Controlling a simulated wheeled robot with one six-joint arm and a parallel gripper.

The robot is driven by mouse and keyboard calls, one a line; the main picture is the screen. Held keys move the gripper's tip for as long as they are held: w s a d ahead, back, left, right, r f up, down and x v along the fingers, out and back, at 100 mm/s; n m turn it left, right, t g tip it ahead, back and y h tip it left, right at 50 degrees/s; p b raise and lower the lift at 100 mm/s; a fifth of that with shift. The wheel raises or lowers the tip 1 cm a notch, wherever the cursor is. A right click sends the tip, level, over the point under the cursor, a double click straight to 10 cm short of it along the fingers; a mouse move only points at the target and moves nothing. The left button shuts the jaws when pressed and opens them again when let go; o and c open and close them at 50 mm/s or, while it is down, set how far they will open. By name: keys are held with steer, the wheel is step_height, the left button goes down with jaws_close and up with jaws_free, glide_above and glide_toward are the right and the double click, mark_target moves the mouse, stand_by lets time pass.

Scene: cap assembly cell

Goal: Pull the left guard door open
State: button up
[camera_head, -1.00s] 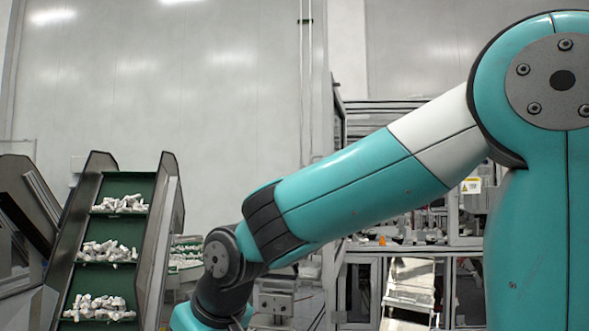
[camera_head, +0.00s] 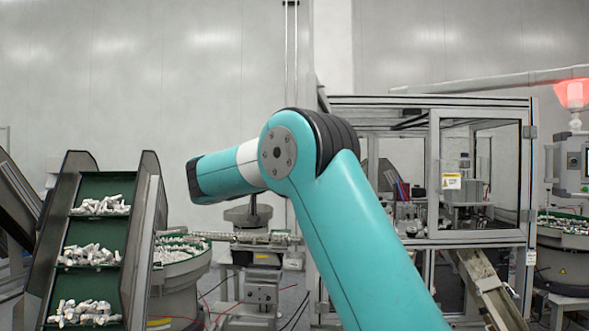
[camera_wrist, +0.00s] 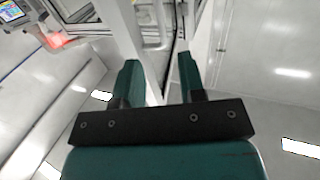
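The guarded cell with a grey frame stands right of centre in the head view. The left part of the cell front (camera_head: 408,160) is partly hidden behind my arm, and I cannot tell whether the left guard door stands open or shut. In the wrist view my gripper (camera_wrist: 160,80) has its two green fingers well apart. Light frame posts (camera_wrist: 125,35) show beyond and between them; no contact is visible. The head view does not show the gripper.
A green conveyor (camera_head: 92,245) with white caps stands at the left, beside a round feeder bowl (camera_head: 180,262). A slanted chute (camera_head: 490,285) comes out below the right panel. A second bowl feeder (camera_head: 565,245) and a red lamp (camera_head: 573,95) are at the far right.

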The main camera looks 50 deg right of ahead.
steer(key=p+x, duration=0.6)
steer(key=x, duration=0.5)
steer(key=shift+w+d, duration=0.1)
steer(key=shift+d, duration=0.2)
jaws_close()
